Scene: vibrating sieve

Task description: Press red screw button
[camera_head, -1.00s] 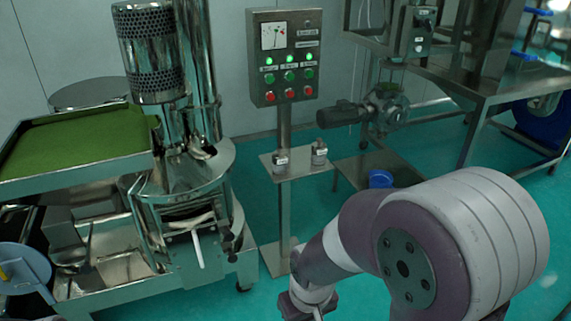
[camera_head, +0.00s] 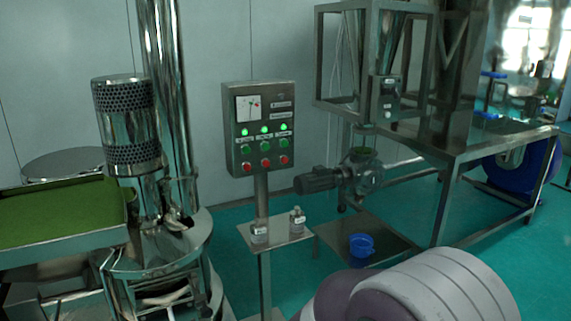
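The control box (camera_head: 259,127) stands on a metal post in the middle of the view. Its front has a white gauge at upper left, a row of lit green lamps, a row of green buttons and a row of red buttons below. The red buttons are the left one (camera_head: 247,166), the middle one (camera_head: 265,162) and the right one (camera_head: 283,159). I cannot read their labels. My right arm shows at the bottom right, below and in front of the box. Neither gripper is in view.
A small shelf (camera_head: 284,239) with two jars sits on the post below the box. The steel sieve machine (camera_head: 155,253) with a green tray (camera_head: 62,212) stands at left. A motor (camera_head: 318,179), a blue bucket (camera_head: 361,245) and a steel table (camera_head: 480,142) are at right.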

